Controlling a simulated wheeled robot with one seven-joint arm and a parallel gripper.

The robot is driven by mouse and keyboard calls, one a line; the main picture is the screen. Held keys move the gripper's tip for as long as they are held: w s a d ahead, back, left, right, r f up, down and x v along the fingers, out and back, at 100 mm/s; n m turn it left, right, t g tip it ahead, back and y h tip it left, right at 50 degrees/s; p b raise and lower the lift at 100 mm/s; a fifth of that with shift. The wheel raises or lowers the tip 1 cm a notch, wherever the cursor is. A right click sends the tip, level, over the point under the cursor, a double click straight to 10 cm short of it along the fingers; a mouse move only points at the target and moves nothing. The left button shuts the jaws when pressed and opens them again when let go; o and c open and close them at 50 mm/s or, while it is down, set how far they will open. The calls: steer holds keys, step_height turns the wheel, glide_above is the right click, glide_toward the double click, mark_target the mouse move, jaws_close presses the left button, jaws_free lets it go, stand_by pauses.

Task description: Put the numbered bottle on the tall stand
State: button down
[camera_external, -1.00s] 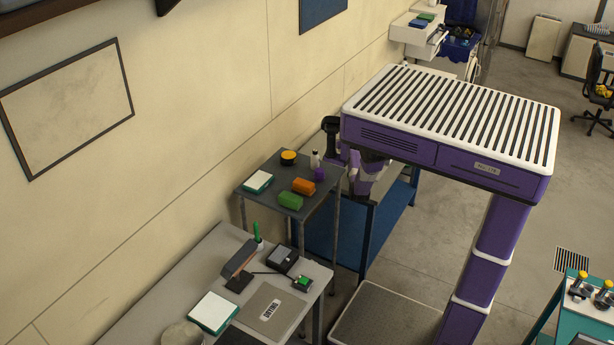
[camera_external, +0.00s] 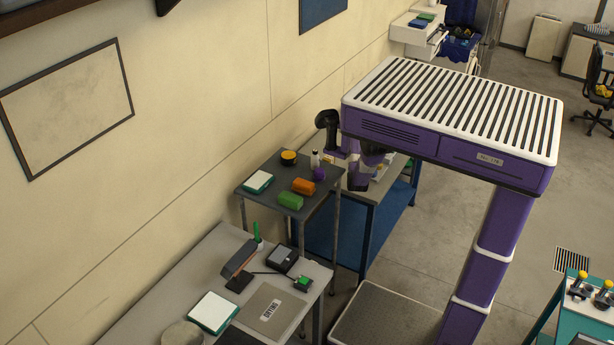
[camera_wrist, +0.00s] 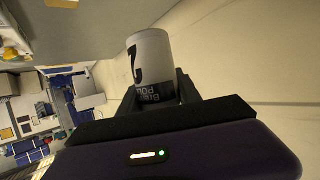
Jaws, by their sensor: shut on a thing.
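My gripper (camera_wrist: 157,92) is shut on the numbered bottle (camera_wrist: 150,55) in the wrist view. The bottle is a pale grey-white cylinder with a large black "2" and a dark lettered band by the fingers. In the external view I cannot clearly make out the held bottle, as my arm and large slatted body part cover much of that area. The tall stand (camera_external: 271,194) has a dark grey top on thin legs, beside my arm.
On the stand are a green block (camera_external: 290,200), an orange block (camera_external: 303,186), a yellow-topped round tub (camera_external: 288,157) and a white-teal box (camera_external: 257,181). A white bottle (camera_external: 315,158) and purple item (camera_external: 319,174) show at its right. A blue workbench (camera_external: 387,224) adjoins it.

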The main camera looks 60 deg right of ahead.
steer(key=s+a+n+t+y+b, duration=0.2)
steer(key=s+a+b, duration=0.45)
steer(key=s, duration=0.35)
steer(key=w+a+r+n+t+y+p, duration=0.1)
steer(key=w+a+r+n+y, duration=0.3)
steer(key=a, duration=0.7)
steer(key=w+a+r+n+y+p, duration=0.1)
steer(key=w+a+n+y, duration=0.1)
steer(key=w+a, duration=0.65)
steer(key=w+a+r+n+t+y+p, duration=0.1)
steer(key=w+a+r+n+y, duration=0.15)
steer(key=a, duration=1.05)
steer(key=s+a+r+n+g+y+p, duration=0.15)
steer(key=a+n+y, duration=0.25)
steer(key=a, duration=1)
steer(key=s+a+r+n+g+y, duration=0.1)
steer(key=a+n+g+y, duration=0.3)
steer(key=a, duration=1.1)
steer(key=shift+t+y, duration=0.35)
steer(key=shift+t, duration=0.5)
steer(key=shift+f+p, duration=0.4)
steer(key=shift+f, duration=3.45)
steer(key=shift+f, duration=0.1)
